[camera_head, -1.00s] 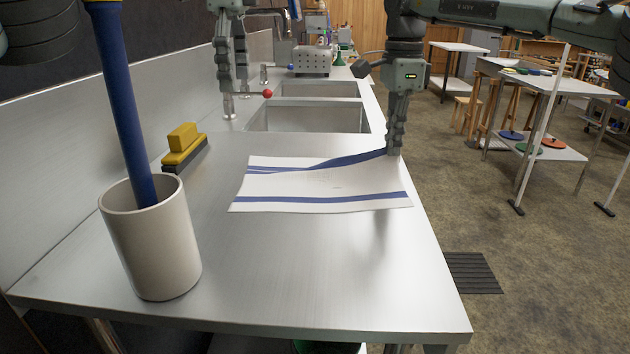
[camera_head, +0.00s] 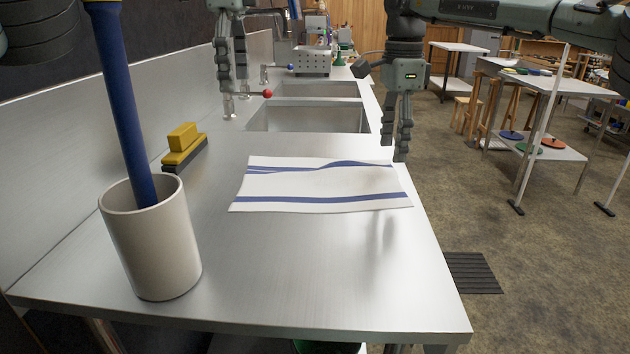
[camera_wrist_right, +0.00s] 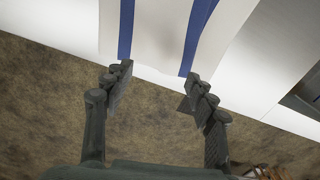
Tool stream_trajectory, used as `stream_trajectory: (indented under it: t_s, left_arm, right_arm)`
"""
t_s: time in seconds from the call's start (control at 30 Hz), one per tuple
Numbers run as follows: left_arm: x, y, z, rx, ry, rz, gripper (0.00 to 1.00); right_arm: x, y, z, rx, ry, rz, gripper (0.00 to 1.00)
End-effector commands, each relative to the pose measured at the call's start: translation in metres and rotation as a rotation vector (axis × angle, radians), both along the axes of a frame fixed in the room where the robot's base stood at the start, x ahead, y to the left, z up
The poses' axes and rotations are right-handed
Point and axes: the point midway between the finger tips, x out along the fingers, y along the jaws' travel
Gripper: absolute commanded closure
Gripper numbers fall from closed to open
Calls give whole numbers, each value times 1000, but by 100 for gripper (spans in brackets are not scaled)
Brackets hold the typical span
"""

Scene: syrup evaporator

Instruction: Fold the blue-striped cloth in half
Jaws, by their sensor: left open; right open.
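The white cloth with blue stripes (camera_head: 315,185) lies spread on the steel counter, with stripes along its far and near edges. Its far edge bulges up a little right of the middle. My right gripper (camera_head: 403,150) is open and empty, pointing down just beyond the cloth's far right corner. In the right wrist view, the cloth (camera_wrist_right: 160,35) and two of its blue stripes lie ahead of the parted fingertips (camera_wrist_right: 158,78), with nothing between them. My left gripper (camera_head: 233,92) is open and empty, left of the sinks, beyond the cloth.
A beige cup (camera_head: 150,245) with a blue handle (camera_head: 125,110) in it stands front left. A yellow brush (camera_head: 185,148) lies left of the cloth. Two sinks (camera_head: 310,118) are sunk behind it. The steel counter (camera_head: 310,270) is clear in front; its right edge is close to the cloth.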

Motion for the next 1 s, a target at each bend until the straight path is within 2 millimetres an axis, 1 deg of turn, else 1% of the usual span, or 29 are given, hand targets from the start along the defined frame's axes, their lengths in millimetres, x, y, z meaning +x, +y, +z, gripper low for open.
stream_trajectory:
  t_s: [0.03,0.17,0.43,0.53,1.0]
  left_arm:
    - [0,0,0,0,0,0,17]
    - [0,0,0,0,0,0,17]
    - [0,0,0,0,0,0,17]
    - [0,0,0,0,0,0,17]
    - [0,0,0,0,0,0,17]
  right_arm:
    - [0,0,0,0,0,0,33]
    - [0,0,0,0,0,0,17]
    - [0,0,0,0,0,0,17]
    - [0,0,4,0,-1,0,17]
    - [0,1,49,0,-2,0,17]
